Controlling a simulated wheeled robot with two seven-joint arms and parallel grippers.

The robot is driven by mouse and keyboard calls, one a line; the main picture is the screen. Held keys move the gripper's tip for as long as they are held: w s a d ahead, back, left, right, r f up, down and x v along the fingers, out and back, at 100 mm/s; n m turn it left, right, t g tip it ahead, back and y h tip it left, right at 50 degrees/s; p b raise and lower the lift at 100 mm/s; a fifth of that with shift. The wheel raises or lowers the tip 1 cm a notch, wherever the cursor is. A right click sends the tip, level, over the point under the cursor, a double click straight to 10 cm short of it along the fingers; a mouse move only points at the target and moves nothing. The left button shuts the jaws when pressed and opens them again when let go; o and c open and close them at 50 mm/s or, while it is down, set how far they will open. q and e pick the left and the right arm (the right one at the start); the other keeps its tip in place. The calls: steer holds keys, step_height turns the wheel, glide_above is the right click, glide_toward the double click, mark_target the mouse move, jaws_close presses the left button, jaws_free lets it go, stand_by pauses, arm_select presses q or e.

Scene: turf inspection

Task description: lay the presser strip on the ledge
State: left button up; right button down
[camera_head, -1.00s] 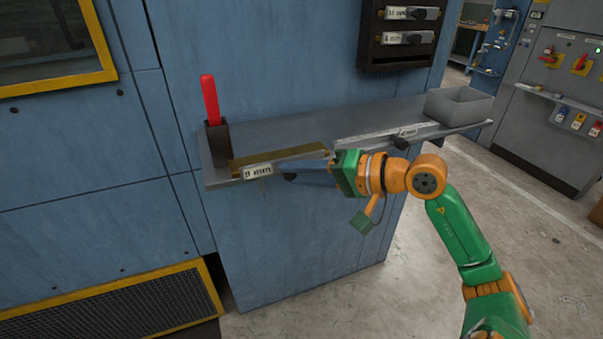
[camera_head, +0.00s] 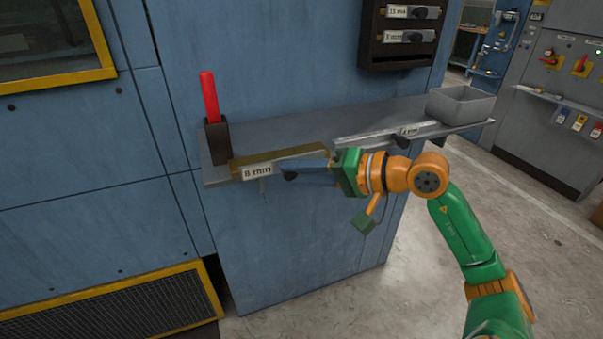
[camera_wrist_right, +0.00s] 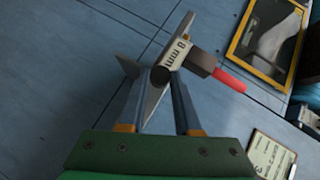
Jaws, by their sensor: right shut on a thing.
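The presser strip with a white "8 mm" label (camera_head: 257,172) is at the front edge of the grey ledge (camera_head: 290,127), towards its left end; its label also shows in the right wrist view (camera_wrist_right: 178,53). My right gripper (camera_head: 291,177) is shut on the strip's dark knob (camera_wrist_right: 160,76), reaching in from the right. A brass-coloured band (camera_head: 300,154) shows just above the label. Whether the strip rests on the ledge or hovers at its edge I cannot tell. My left gripper is not in view.
A red-handled tool (camera_head: 209,97) stands in a dark holder (camera_head: 217,143) at the ledge's left end. Another labelled strip (camera_head: 375,135) lies along the right front edge, beside a grey bin (camera_head: 461,106). A dark rack (camera_head: 398,55) with labelled strips hangs above.

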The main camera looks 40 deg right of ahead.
steer(key=c, duration=0.5)
jaws_free()
steer(key=shift+s, duration=0.1)
steer(key=shift+s+d+b, duration=0.2)
steer(key=shift+s+b, duration=0.1)
steer(key=shift+b, duration=0.15)
steer(key=b+v, duration=0.2)
steer(key=v, duration=0.4)
steer(key=shift+s+d+r+b, duration=0.2)
steer(key=shift+b, duration=0.1)
